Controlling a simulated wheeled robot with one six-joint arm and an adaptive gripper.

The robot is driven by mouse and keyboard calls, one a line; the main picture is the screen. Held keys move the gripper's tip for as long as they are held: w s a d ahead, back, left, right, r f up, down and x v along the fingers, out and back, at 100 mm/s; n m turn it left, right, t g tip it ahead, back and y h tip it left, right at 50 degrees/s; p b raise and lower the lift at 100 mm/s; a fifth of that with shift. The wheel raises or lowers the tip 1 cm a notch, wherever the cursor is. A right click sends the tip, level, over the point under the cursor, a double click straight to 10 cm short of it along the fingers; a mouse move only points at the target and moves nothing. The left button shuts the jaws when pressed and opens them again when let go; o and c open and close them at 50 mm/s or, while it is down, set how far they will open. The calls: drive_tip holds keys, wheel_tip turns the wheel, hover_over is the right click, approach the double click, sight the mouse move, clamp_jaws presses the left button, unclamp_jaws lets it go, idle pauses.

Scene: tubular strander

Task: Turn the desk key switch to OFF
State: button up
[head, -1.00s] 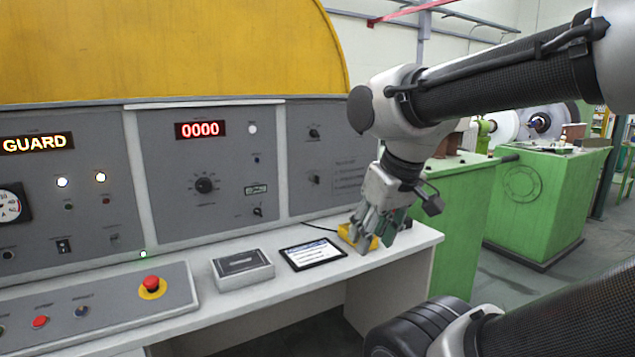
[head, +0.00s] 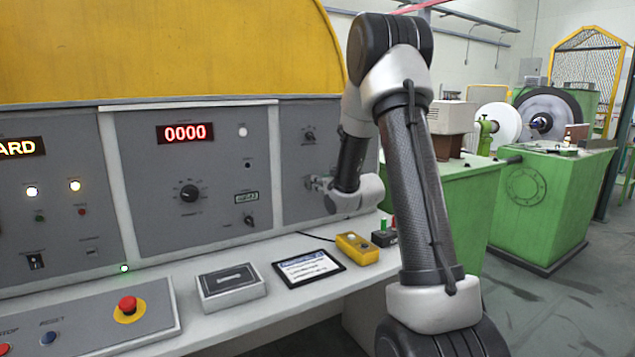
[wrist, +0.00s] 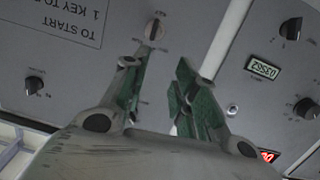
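The key switch (wrist: 155,29) is a small round knob with a pale slot on the grey panel, beside a printed start notice. It shows just beyond my fingertips in the wrist view; its small position labels are too blurred to read. My gripper (wrist: 161,57) is open, with nothing between its green-padded fingers, and the key switch lies slightly ahead of the gap, apart from the fingers as far as I can tell. In the head view my gripper (head: 319,184) is up against the right-hand panel and hides the switch.
Other panel knobs (head: 189,192) and a red 0000 display (head: 185,133) are to the left. The desk holds a grey box (head: 230,287), a tablet (head: 308,268), a yellow box (head: 357,248) and a red emergency button (head: 128,305). Green machines (head: 545,200) stand at right.

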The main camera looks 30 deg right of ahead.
drive_tip(key=w+f, duration=0.1)
drive_tip(key=w, duration=0.2)
drive_tip(key=w+d+f+t, duration=0.1)
drive_tip(key=w, duration=0.3)
drive_tip(key=w+d+f+t, duration=0.1)
drive_tip(key=w, duration=0.2)
drive_tip(key=shift+w+d+f+y, duration=0.1)
drive_tip(key=shift+w+y, duration=0.1)
drive_tip(key=shift+y, duration=0.2)
drive_tip(key=shift+c, duration=0.4)
clamp_jaws()
